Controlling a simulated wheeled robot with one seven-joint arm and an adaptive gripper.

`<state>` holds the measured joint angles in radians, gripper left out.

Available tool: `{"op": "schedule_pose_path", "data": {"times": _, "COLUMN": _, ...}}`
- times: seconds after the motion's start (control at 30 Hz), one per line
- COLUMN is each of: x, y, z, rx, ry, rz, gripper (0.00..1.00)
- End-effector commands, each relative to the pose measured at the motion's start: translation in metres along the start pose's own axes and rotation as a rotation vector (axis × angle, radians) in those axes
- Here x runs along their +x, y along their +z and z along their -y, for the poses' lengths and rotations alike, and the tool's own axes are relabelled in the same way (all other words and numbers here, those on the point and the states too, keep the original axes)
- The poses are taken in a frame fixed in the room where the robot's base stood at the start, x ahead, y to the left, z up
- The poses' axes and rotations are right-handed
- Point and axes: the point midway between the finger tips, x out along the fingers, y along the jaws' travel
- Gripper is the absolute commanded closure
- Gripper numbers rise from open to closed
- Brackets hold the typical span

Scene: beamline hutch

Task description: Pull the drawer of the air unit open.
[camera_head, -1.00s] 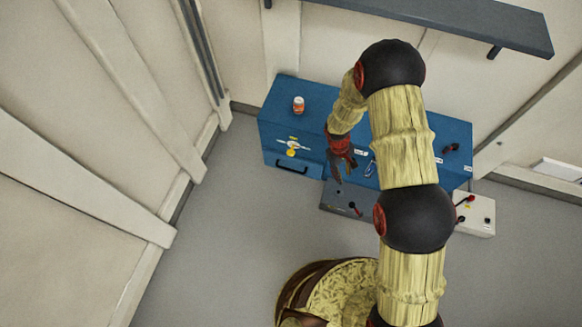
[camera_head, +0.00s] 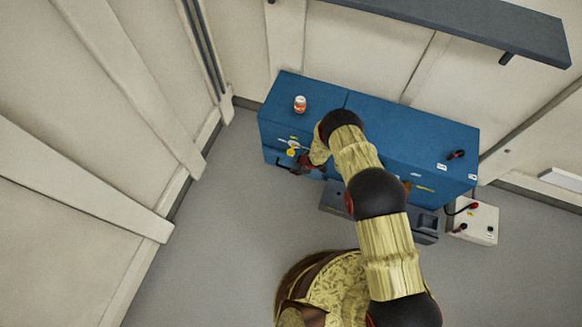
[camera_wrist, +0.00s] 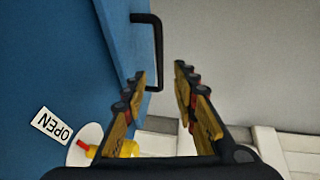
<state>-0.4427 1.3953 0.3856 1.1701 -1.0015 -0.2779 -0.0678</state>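The air unit is a long blue cabinet (camera_head: 400,118) against the back wall. Its drawer front (camera_head: 270,156) is low at the left end and looks closed, flush with the cabinet. The drawer's black bar handle (camera_wrist: 158,45) shows in the wrist view, standing off the blue face. My gripper (camera_head: 297,166) is at the drawer front in the head view and hides part of the handle. In the wrist view, my gripper (camera_wrist: 161,75) is open, its fingers apart with the handle's near end between them in the picture. Contact cannot be told.
An orange-and-white bottle (camera_head: 300,104) stands on top. A grey box (camera_head: 426,228) and a white box (camera_head: 477,222) are right. Floor at left is clear.

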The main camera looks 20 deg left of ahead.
Motion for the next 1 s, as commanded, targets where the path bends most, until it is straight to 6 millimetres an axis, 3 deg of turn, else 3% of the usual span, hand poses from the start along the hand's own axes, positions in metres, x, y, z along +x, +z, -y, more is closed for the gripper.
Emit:
{"op": "schedule_pose_path", "data": {"times": 0.17, "x": 0.011, "y": -0.006, "z": 0.000, "rx": -0.004, "ry": 0.001, "rz": -0.025, "gripper": 0.71}}
{"op": "schedule_pose_path", "data": {"times": 0.6, "x": 0.072, "y": -0.007, "z": -0.001, "rx": -0.003, "ry": 0.003, "rz": -0.023, "gripper": 0.71}}
{"op": "schedule_pose_path", "data": {"times": 1.0, "x": 0.077, "y": -0.008, "z": -0.002, "rx": -0.002, "ry": 0.003, "rz": -0.023, "gripper": 0.71}}
